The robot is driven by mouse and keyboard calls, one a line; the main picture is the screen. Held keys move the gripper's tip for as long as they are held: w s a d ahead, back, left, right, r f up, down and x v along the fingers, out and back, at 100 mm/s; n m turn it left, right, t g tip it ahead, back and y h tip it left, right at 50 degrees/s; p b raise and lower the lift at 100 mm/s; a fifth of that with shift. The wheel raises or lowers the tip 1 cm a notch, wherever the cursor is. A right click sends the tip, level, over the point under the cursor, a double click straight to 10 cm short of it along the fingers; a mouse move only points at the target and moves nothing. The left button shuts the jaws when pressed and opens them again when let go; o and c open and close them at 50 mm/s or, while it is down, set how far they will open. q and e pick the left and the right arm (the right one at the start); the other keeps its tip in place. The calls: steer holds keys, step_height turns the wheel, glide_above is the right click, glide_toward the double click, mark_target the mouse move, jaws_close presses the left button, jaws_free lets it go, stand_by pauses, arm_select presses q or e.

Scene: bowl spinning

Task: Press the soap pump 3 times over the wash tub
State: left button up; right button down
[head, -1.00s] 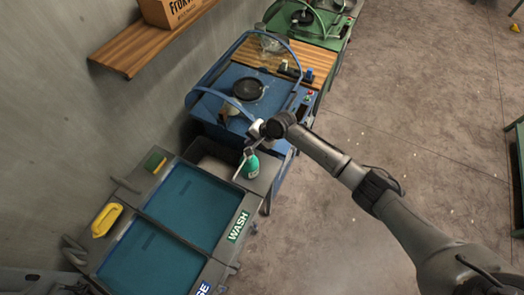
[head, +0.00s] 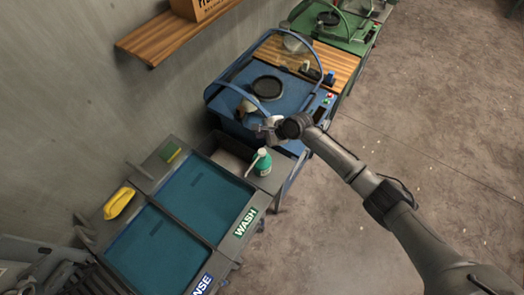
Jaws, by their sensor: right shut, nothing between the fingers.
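The soap pump (head: 263,163) is a green bottle with a white pump head and a long spout. It stands upright on the grey ledge at the right far corner of the sink unit, its spout pointing down-left toward the wash tub (head: 208,203). The wash tub holds teal water and has a WASH label on its front edge. My right gripper (head: 264,132) is shut and empty. It is just beyond the pump head in the picture, apart from it. Its fingertips are small and partly hard to make out. My left gripper is not in view.
A second teal tub (head: 155,252) lies nearer, with a partly cut label. A blue wheel station (head: 220,97) stands beyond. The floor at right is clear.

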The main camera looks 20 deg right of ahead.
steer(key=b, duration=0.8)
glide_above(262, 152)
step_height(262, 152, down, 7)
steer(key=shift+r, duration=0.1)
steer(key=shift+f, duration=0.95)
stand_by(0.9)
steer(key=shift+f, duration=0.25)
